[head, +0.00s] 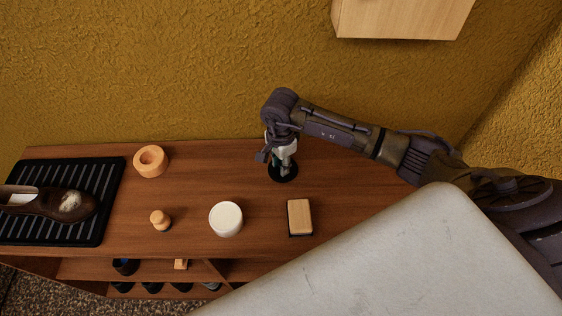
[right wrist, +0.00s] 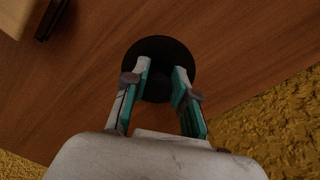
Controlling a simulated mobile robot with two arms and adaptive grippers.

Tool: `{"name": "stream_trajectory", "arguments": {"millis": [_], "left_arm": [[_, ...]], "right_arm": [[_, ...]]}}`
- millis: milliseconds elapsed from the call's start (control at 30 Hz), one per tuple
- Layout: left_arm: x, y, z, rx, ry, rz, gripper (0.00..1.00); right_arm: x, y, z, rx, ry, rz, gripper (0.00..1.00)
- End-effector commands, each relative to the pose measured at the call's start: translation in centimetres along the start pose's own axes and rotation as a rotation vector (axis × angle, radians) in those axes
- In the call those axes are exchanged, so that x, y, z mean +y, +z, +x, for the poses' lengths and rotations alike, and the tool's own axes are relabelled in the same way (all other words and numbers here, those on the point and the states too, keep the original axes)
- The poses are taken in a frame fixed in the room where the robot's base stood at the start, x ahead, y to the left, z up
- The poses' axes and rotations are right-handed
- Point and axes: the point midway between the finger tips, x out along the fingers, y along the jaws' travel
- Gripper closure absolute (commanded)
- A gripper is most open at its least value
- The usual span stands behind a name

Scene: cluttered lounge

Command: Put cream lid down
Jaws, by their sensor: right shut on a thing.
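The cream lid (head: 284,175) is a round black disc over the back of the wooden bench top, right of centre. My right gripper (head: 283,158) points down at it from above. In the right wrist view the lid (right wrist: 178,48) lies flat beyond my fingertips, and the right gripper (right wrist: 161,82) is shut on its dark middle part. I cannot tell whether the lid touches the wood or hangs just above it. A white round jar (head: 226,219), seemingly the cream jar, stands at the front left of the lid. My left gripper is not in view.
A wood-backed brush (head: 300,217) lies in front of the lid. An orange ring (head: 150,161), a small wooden knob (head: 160,219) and a black ribbed tray (head: 103,205) with a brown shoe (head: 50,203) are to the left. Bare bench top (head: 225,165) lies left of the lid.

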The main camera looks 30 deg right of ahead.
Motion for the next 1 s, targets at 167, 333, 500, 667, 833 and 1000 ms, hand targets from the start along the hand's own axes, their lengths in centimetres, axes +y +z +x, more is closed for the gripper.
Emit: {"name": "stream_trajectory", "arguments": {"millis": [167, 333, 500, 667, 833, 1000], "left_arm": [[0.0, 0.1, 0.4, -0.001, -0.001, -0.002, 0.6], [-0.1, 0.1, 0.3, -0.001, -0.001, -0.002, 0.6], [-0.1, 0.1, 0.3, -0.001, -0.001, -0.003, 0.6], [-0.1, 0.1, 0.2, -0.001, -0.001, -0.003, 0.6], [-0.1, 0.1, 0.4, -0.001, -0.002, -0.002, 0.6], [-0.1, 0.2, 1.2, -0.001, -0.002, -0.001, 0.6]], "right_arm": [[0.0, 0.0, 0.3, 0.0, 0.0, 0.0, 1.0], [0.0, 0.0, 0.3, 0.0, 0.0, 0.001, 0.54], [0.0, 0.0, 0.3, 0.0, 0.001, 0.001, 0.48], [0.0, 0.0, 0.2, 0.0, 0.001, 0.001, 0.48], [-0.1, -0.1, -1.1, 0.0, -0.003, 0.0, 0.48], [-0.1, -0.1, -4.6, 0.002, -0.006, -0.001, 0.48]]}}
